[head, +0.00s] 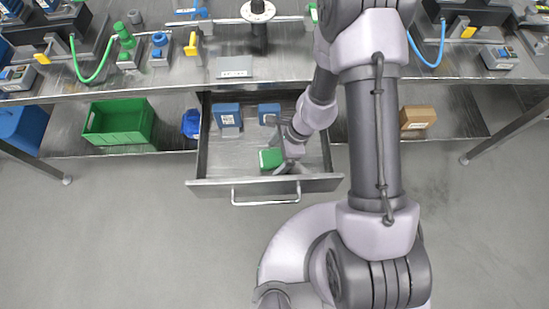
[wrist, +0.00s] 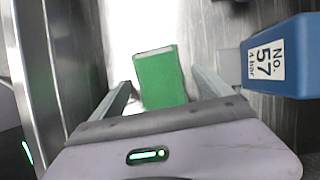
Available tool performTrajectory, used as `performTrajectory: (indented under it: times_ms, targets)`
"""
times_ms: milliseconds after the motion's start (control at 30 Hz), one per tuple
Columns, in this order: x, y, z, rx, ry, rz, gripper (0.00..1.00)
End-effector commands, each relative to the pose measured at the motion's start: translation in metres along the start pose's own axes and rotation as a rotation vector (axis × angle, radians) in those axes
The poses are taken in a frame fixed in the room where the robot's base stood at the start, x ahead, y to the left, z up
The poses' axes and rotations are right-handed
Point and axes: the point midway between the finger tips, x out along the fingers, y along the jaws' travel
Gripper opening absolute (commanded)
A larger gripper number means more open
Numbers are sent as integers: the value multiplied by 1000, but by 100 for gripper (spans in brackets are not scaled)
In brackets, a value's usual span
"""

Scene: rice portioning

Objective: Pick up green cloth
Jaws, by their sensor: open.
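The green cloth (head: 270,159) lies folded in the open drawer (head: 215,186), near its front. In the wrist view the green cloth (wrist: 160,72) is a rectangle with a pale strip along its far edge. My gripper (head: 284,163) is inside the drawer at the cloth. In the wrist view my gripper (wrist: 160,84) is open, with one finger on each side of the cloth's near part. I cannot tell whether the fingers touch the cloth, and its near end is hidden by the gripper body.
Two blue boxes (head: 228,115) (head: 268,111) stand at the back of the drawer. One blue block (wrist: 280,55), labelled No. 57, is right of the gripper in the wrist view. The drawer walls are close around it. A green crate (head: 119,122) and a brown box (head: 418,118) sit on the lower shelf.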

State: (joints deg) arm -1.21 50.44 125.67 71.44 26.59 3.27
Motion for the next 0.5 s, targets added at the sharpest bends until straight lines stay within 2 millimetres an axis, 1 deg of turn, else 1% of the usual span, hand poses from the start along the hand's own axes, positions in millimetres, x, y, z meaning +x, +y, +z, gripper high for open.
performTrajectory:
  times_ms: [500]
  targets:
    - [4,0,-2,0,0,0,89]
